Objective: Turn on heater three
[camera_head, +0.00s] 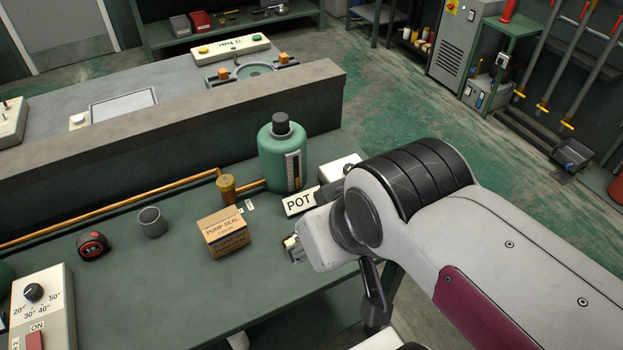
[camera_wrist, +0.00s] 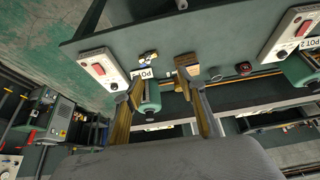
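In the wrist view, a pale control box (camera_wrist: 104,70) with a red switch (camera_wrist: 97,69) and a dark knob (camera_wrist: 114,86) stands left of my gripper. My gripper (camera_wrist: 161,84) is open and empty, its two fingers apart above the bench. A plate lettered "PO" (camera_wrist: 143,73) lies beyond the left finger, the rest of its text hidden. In the head view, a control box (camera_head: 42,305) with a temperature knob and an "ON" label is at lower left. The switch positions cannot be told.
On the green bench (camera_head: 175,295) stand a green canister (camera_head: 283,160), a PUMP SEAL carton (camera_head: 224,233), a grey cup (camera_head: 152,222) and a tape measure (camera_head: 92,245). A copper pipe (camera_head: 110,210) runs along its back. The bench front is mostly clear.

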